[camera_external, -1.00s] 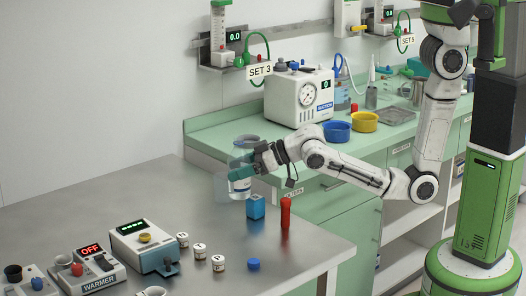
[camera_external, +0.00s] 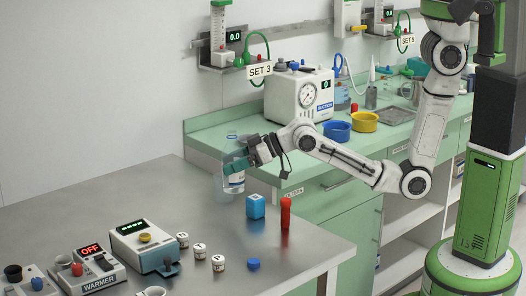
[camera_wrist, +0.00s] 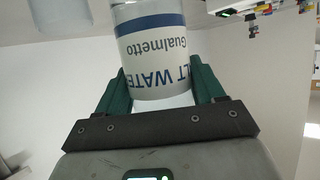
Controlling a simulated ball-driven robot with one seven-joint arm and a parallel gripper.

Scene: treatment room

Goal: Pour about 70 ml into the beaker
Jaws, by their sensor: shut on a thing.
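My gripper (camera_external: 240,166) is shut on a clear bottle (camera_external: 235,182) and holds it over the far part of the steel table. In the external view the bottle looks close to upright, with little tilt. A faint clear vessel, likely the beaker (camera_external: 218,187), shows just left of the bottle and partly overlaps it in the picture. A pale blurred shape (camera_wrist: 60,14) shows at the wrist view's top left. I cannot tell the liquid levels.
A blue block (camera_external: 255,207) and a red upright object (camera_external: 286,213) stand right of the bottle. Small white jars (camera_external: 200,251), a blue cap (camera_external: 253,264), a device with a green display (camera_external: 145,245) and a warmer (camera_external: 93,268) stand nearer. The table's left-middle is clear.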

